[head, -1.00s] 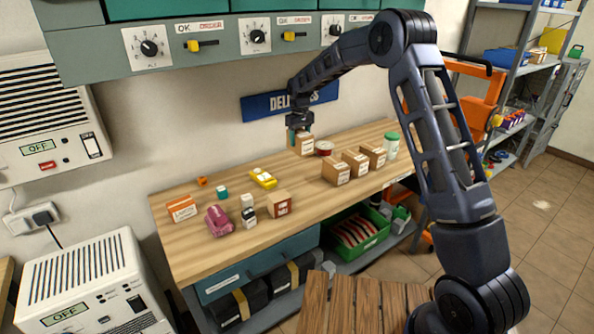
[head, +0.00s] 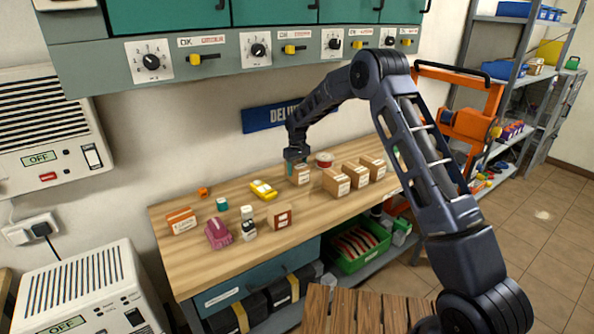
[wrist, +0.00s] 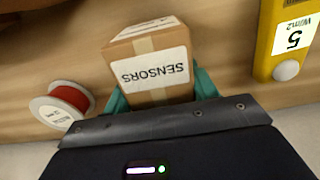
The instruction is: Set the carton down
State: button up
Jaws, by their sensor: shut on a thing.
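The carton (head: 300,175) is a small brown box at the back middle of the wooden bench (head: 183,256). In the wrist view the carton (wrist: 150,62) shows tape and a white label reading "SENSORS". My gripper (head: 296,163) is over it from above, and its teal fingers (wrist: 156,92) are shut on its two sides. The carton is at or very near the bench top; I cannot tell whether its underside touches.
A red spool (head: 325,160) stands just behind and right of the carton. Several brown cartons (head: 337,183) stand to the right. A yellow meter (head: 263,190) lies to the left. Bare wood lies in front of the carton.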

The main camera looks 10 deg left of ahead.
jog(key=shift+f, duration=0.2)
jog(key=shift+f, duration=0.15)
jog(key=o, duration=1.1)
notch_tip(320, 180, up, 12)
jog(key=shift+r, duration=0.15)
